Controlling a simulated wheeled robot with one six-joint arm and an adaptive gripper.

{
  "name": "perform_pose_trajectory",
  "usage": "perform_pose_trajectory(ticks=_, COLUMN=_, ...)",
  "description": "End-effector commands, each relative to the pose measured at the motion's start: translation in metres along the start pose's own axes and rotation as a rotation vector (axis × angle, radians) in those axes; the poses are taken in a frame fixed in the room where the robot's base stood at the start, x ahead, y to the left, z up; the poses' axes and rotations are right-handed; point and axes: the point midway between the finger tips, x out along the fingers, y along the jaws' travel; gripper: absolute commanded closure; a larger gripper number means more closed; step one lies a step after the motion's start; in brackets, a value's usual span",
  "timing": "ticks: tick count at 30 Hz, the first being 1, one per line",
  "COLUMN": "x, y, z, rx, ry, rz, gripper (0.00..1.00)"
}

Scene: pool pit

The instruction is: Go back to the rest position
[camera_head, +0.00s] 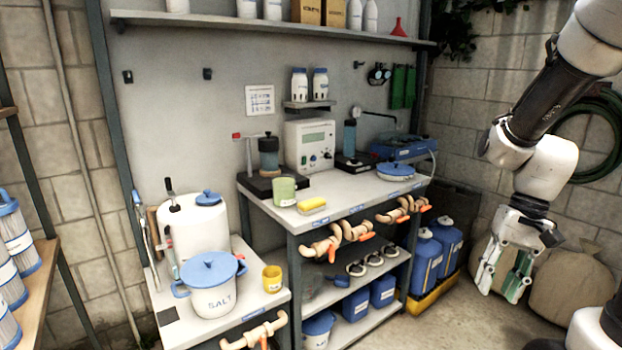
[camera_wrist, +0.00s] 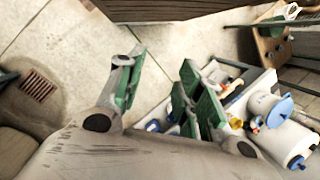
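My gripper (camera_head: 505,270) hangs at the right side of the head view, pointing down, in front of the block wall and sacks. Its green-padded fingers are apart with nothing between them. In the wrist view my gripper (camera_wrist: 158,95) also shows open fingers, with bare floor between them. It is well to the right of the workbench and touches nothing that I can see.
The workbench (camera_head: 345,208) holds a green cup (camera_head: 284,191), a yellow sponge (camera_head: 312,205) and a blue lid (camera_head: 396,170). A lower bench carries a SALT pot (camera_head: 212,295) and yellow mug (camera_head: 272,279). Blue canisters (camera_head: 426,262) stand near my gripper. A floor drain (camera_wrist: 38,85) shows.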

Motion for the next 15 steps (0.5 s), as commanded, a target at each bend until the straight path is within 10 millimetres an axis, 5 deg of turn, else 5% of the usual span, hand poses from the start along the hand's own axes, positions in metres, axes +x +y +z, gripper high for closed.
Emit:
perform_pose_trajectory(ticks=7, x=-0.064, y=0.022, z=0.044, rx=-0.204, ry=0.288, rz=0.173, gripper=0.64)
perform_pose_trajectory(ticks=15, x=-0.105, y=0.011, z=0.077, rx=-0.308, ry=0.534, rz=0.168, gripper=0.64)
